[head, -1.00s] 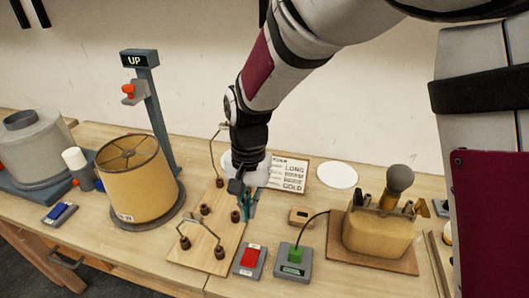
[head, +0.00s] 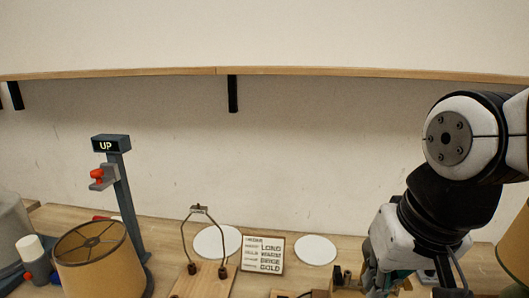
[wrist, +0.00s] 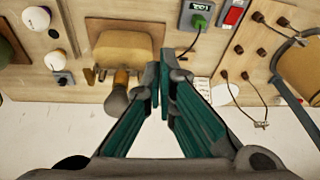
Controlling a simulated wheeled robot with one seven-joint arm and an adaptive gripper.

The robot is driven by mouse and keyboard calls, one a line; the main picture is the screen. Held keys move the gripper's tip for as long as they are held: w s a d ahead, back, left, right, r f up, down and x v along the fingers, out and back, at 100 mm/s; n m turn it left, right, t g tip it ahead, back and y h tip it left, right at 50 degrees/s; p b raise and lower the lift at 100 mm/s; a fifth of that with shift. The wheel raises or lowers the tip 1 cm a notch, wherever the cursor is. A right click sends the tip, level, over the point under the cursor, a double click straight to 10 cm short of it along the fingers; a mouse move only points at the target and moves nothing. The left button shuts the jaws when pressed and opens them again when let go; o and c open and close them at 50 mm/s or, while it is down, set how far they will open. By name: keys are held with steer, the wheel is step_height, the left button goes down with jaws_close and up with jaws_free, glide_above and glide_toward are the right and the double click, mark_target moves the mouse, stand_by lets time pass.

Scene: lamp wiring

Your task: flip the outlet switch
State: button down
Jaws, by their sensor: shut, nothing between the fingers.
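My gripper (wrist: 158,95) has its teal fingers together and empty, above the bench in the wrist view. In the head view it shows only partly, at the lower right (head: 378,280). Three candidates show in the wrist view: a small grey box with a dark knob (wrist: 63,78) at the left, a grey box with a red rocker (wrist: 234,13) at the top right, and a grey box with a green plug and black cord (wrist: 198,19) beside it. I cannot tell for sure which is the outlet switch. The fingers look apart from all three.
White bulbs (wrist: 54,60) stand at the left. A shelf (head: 330,74) runs along the wall.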

steer(key=s+d+t, duration=0.1)
steer(key=s+d, duration=0.3)
steer(key=s, duration=0.1)
steer(key=w+a+f+g+b, duration=0.3)
steer(key=w+a+f, duration=0.2)
steer(key=w+a, duration=0.8)
steer(key=w+a+f+m+g+b, duration=0.1)
steer(key=a+f+g, duration=0.1)
steer(key=a+f, duration=0.45)
steer(key=w+a+f+g+b, duration=0.1)
steer(key=a+f, duration=0.3)
steer(key=a, duration=0.5)
steer(key=shift+h, duration=0.3)
steer(key=s+f, duration=0.1)
steer(key=f, duration=0.8)
steer(key=s+f, duration=0.1)
steer(key=f, duration=0.4)
steer(key=shift+s+f+b, duration=0.1)
steer(key=shift+s+b, duration=0.25)
